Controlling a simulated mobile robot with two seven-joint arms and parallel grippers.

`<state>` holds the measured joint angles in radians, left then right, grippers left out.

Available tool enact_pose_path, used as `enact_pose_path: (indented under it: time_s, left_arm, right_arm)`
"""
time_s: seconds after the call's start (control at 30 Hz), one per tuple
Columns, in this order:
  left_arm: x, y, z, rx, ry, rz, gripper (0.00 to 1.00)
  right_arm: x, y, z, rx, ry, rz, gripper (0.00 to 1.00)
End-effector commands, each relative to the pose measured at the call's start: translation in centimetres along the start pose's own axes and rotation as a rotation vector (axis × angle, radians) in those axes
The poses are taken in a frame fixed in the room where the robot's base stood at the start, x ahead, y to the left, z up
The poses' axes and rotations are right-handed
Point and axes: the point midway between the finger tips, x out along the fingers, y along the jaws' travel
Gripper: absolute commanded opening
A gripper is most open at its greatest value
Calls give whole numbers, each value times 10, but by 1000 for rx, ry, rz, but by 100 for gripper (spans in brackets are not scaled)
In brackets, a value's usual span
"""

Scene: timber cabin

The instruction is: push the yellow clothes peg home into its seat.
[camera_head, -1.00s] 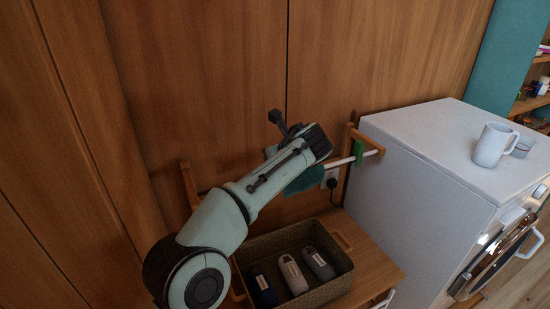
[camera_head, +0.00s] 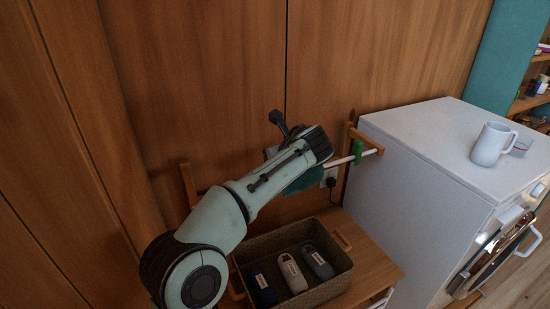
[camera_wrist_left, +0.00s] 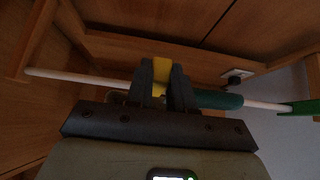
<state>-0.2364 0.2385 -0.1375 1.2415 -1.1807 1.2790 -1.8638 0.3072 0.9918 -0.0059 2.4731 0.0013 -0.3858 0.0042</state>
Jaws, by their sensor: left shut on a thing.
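The yellow clothes peg (camera_wrist_left: 161,67) is between the two dark fingers of my left gripper (camera_wrist_left: 161,84), which is shut on it at the white rail (camera_wrist_left: 80,78). In the head view my left gripper (camera_head: 318,143) is at the rail (camera_head: 342,161), and its own wrist hides the peg. A teal cloth (camera_wrist_left: 218,99) hangs on the rail just right of the fingers; it also shows below the gripper in the head view (camera_head: 303,182). I cannot tell how deep the peg sits on the rail. My right gripper is out of view.
A green peg (camera_wrist_left: 300,108) is farther right on the rail, near its wooden end bracket (camera_head: 366,142). A woven basket (camera_head: 340,287) with several pouches stands below. A white appliance (camera_head: 420,160) with a mug (camera_head: 491,144) stands close on the right. The wooden wall is behind.

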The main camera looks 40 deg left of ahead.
Motion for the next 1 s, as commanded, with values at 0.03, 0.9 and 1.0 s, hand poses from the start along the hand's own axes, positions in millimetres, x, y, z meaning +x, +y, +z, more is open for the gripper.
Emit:
enact_pose_path:
  time_s: [0.03, 0.9, 1.0]
  left_arm:
    - [0, 0, 0, 0, 0, 0, 0]
    - [9, 0, -11, 1, 0, 1, 0]
    - [10, 0, -13, 1, 0, 1, 0]
  right_arm:
    - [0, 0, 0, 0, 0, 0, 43]
    - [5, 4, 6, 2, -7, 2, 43]
    - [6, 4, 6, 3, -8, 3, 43]
